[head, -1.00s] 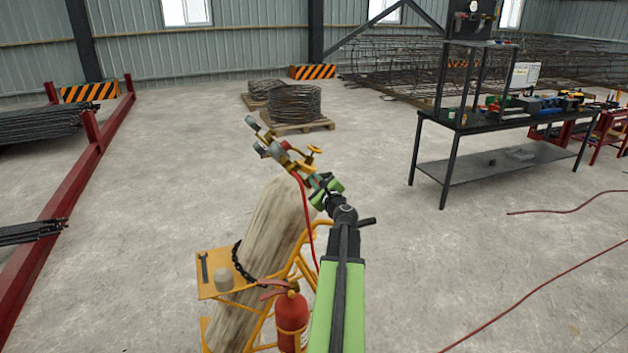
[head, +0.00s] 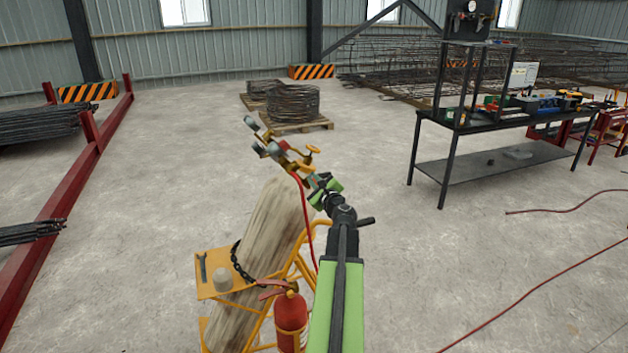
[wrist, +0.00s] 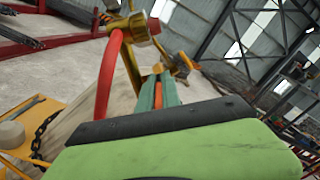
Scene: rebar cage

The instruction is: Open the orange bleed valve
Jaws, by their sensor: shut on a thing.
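The gas cylinder (head: 262,235) leans in a yellow cart, with a brass regulator and gauges (head: 275,149) at its top. A yellow-orange knob (head: 313,149) stands on the regulator and also shows in the wrist view (wrist: 183,63). My gripper (head: 318,182) is at the cylinder's top, just below the regulator. In the wrist view its teal fingers (wrist: 158,88) are close together around a narrow orange piece (wrist: 161,93), which looks like the bleed valve's handle. Most of that piece is hidden by the fingers and the gripper body.
A red hose (head: 306,220) hangs from the regulator close beside my gripper. A fire extinguisher (head: 291,317) and a yellow shelf (head: 215,289) with a wrench are on the cart. A workbench (head: 470,126) stands at the right. The floor between is open, with red hoses lying on it.

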